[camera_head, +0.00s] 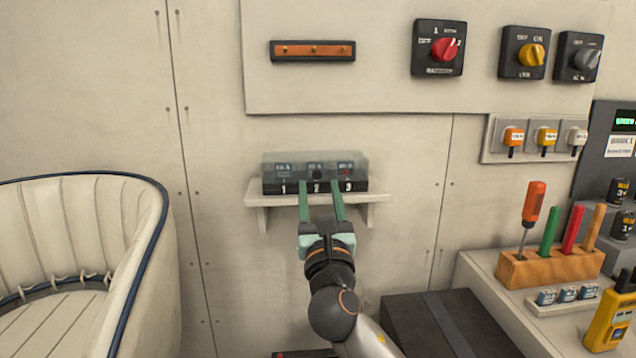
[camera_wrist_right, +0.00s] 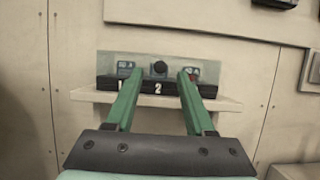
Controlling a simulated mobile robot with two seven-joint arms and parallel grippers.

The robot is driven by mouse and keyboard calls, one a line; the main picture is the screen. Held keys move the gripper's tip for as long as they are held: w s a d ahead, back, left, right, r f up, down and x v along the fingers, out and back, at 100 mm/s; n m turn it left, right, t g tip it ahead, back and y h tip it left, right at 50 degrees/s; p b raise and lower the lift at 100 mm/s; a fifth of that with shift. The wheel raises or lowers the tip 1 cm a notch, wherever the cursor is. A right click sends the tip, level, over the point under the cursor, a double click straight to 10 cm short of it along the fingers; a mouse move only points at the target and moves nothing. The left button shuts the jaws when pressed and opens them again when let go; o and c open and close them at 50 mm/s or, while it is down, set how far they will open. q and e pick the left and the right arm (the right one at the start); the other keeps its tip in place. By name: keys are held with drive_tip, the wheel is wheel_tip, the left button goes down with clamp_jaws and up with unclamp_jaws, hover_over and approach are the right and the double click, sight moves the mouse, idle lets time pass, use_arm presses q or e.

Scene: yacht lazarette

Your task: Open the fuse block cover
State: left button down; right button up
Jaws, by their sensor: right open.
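The fuse block (camera_head: 315,184) is a black base with labels 1, 2 and 3, on a small shelf on the wall. Its clear cover (camera_head: 275,163) sits over it and looks closed. Fuses with blue and red labels show through the cover. My right gripper (camera_head: 319,186) is open, its two green fingers pointing at the front of the block on either side of label 2. My left gripper is not in view.
The shelf (camera_head: 376,197) holds the block. Rotary switches (camera_head: 438,48) and a brown bar (camera_head: 312,50) are on the panel above. A wooden tool rack (camera_head: 550,268) stands on a bench at the right, and a white padded seat (camera_head: 90,230) at the left.

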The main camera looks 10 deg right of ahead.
sight(317, 177)
drive_tip(key=shift+x, duration=1.7)
clamp_jaws()
